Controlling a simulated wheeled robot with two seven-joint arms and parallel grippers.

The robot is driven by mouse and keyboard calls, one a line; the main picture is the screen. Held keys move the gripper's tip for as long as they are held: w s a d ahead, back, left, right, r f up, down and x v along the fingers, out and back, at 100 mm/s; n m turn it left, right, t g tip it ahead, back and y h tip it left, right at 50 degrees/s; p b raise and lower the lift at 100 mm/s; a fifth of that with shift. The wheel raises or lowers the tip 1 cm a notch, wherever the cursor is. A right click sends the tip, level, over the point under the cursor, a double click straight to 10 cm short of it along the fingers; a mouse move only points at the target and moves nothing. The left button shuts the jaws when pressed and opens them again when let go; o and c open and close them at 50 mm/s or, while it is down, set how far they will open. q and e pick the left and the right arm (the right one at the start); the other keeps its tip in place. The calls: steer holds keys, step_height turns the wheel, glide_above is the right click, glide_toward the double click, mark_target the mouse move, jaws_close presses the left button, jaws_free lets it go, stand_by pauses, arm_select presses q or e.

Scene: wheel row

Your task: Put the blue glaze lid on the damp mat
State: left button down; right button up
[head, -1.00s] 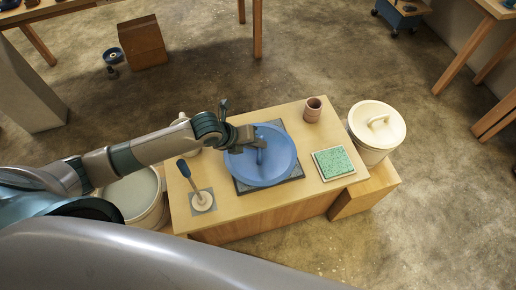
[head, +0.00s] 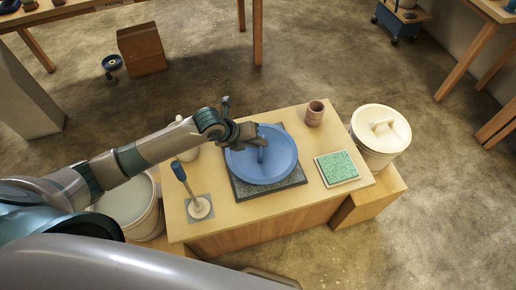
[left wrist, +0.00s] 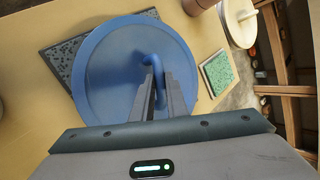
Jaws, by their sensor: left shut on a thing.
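The round blue lid (head: 278,168) is over a dark grey speckled mat (head: 245,192) on the wooden table, covering most of it. It also shows in the left wrist view (left wrist: 105,75), overhanging the mat (left wrist: 60,62) there. My left gripper (head: 259,140) is shut on the lid's curved blue handle, with the finger tips on either side of it in the left wrist view (left wrist: 157,75). The lid looks about level. I cannot tell surely whether its underside touches the mat. My right gripper is not in view.
A green speckled pad on a pale tile (head: 338,168) lies right of the mat. A brown cup (head: 315,113) stands behind. Lidded cream bucket (head: 378,140) and open bucket (head: 130,205) flank the table (head: 225,225).

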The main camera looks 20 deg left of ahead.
arm_select(q)
step_height(320, 180, down, 2)
steer(key=shift+f+b, duration=0.2)
steer(key=shift+b, duration=0.5)
steer(key=shift+f, duration=0.25)
steer(key=c, duration=1.7)
jaws_free()
steer(key=shift+c, duration=0.2)
steer(key=shift+r, duration=0.1)
